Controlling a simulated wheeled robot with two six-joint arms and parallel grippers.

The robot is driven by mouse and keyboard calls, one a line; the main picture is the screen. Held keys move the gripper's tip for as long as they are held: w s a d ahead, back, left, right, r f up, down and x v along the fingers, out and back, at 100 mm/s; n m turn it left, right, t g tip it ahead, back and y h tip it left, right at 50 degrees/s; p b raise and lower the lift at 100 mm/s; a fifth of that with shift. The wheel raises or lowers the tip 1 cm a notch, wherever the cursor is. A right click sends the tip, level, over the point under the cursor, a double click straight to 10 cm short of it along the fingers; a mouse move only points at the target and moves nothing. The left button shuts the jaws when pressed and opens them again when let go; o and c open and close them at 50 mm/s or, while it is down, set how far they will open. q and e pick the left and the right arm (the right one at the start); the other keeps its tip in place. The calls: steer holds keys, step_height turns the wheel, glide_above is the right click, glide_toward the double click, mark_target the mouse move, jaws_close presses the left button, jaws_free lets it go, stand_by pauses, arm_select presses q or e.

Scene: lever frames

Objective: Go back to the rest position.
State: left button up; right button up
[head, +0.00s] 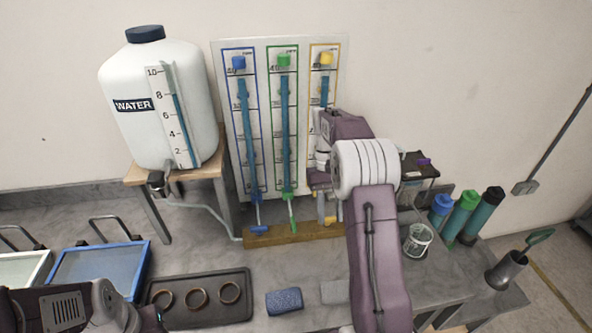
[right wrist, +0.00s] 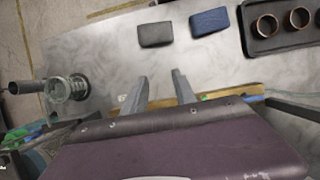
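My right arm reaches up from the bottom of the head view, and its gripper (head: 328,205) points down in front of the yellow column of the gauge board. In the right wrist view the right gripper (right wrist: 160,78) has its two fingers apart with nothing between them. Below the board, a wooden bar (head: 270,236) carries a blue lever (head: 259,229), a green lever (head: 292,226) and a yellow lever (head: 331,220), the last partly hidden by my gripper. My left arm shows at the bottom left; its gripper is outside the view.
A water tank (head: 160,105) stands on a wooden stool at the left. A tray with three rings (head: 205,300), a blue block (head: 284,301) and a grey block (head: 335,292) lie on the bench. A wire basket (head: 417,241) and capped bottles (head: 463,216) stand at the right.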

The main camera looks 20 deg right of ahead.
steer(key=s+a+r+n+t, duration=0.1)
steer(key=s+a+r+n, duration=0.15)
steer(key=s+a, duration=0.55)
steer(key=s+a+f+t, duration=0.3)
steer(key=a+f+t, duration=0.1)
steer(key=f, duration=0.6)
steer(key=shift+s+a+h, duration=0.15)
steer(key=shift+a+h, duration=0.15)
steer(key=shift+h, duration=0.1)
steer(key=shift+s+d, duration=0.1)
